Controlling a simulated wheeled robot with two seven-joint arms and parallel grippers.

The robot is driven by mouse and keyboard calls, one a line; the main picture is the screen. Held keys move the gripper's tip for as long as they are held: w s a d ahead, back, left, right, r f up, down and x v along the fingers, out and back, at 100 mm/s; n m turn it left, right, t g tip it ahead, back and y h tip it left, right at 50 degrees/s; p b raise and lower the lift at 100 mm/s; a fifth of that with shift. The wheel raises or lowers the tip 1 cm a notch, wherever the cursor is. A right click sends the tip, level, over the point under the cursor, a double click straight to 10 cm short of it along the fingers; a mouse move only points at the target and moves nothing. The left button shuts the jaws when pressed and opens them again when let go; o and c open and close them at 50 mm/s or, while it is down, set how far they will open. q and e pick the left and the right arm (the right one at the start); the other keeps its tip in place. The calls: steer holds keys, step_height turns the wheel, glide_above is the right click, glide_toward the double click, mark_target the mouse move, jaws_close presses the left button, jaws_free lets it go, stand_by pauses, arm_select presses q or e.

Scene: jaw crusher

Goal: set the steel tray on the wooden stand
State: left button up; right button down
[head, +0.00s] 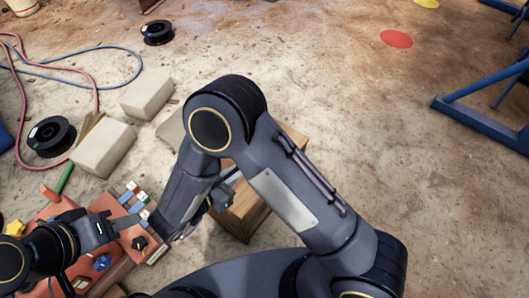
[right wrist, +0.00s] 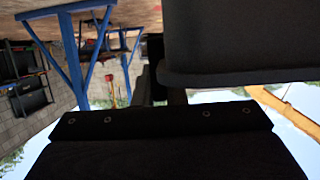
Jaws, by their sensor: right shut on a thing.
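The wooden stand (head: 246,212) looks like a wooden box on the floor, partly hidden behind my right arm. My right forearm bends down in front of it. My right gripper (head: 219,198) shows only in part, dark, beside the stand's left side. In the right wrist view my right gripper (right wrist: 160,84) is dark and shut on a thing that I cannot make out. I cannot identify the steel tray for certain in either view. My left gripper (head: 108,227) is over the orange control panel (head: 75,205) at lower left; its finger opening is unclear.
Pale blocks (head: 103,148) and black spools (head: 52,137) lie at left with red and blue hoses (head: 80,62). A blue steel frame (head: 480,122) stands at right. The floor between is mostly clear. The right wrist view shows blue posts (right wrist: 72,60) upside down.

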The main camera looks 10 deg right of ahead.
steer(key=w+d+f+b, duration=0.2)
steer(key=d+f, duration=0.2)
steer(key=w+d+f+b, duration=0.2)
steer(key=d+f+b, duration=0.1)
steer(key=d+f, duration=0.1)
steer(key=w+d+f+b, duration=0.2)
steer(key=w+d+f, duration=0.1)
steer(key=d+f, duration=0.1)
steer(key=shift+f, duration=0.2)
steer(key=shift+a+f, duration=0.1)
steer(key=shift+f, duration=0.05)
steer(key=shift+f, duration=0.2)
steer(key=c, duration=1.5)
jaws_free()
steer(key=shift+r, duration=0.1)
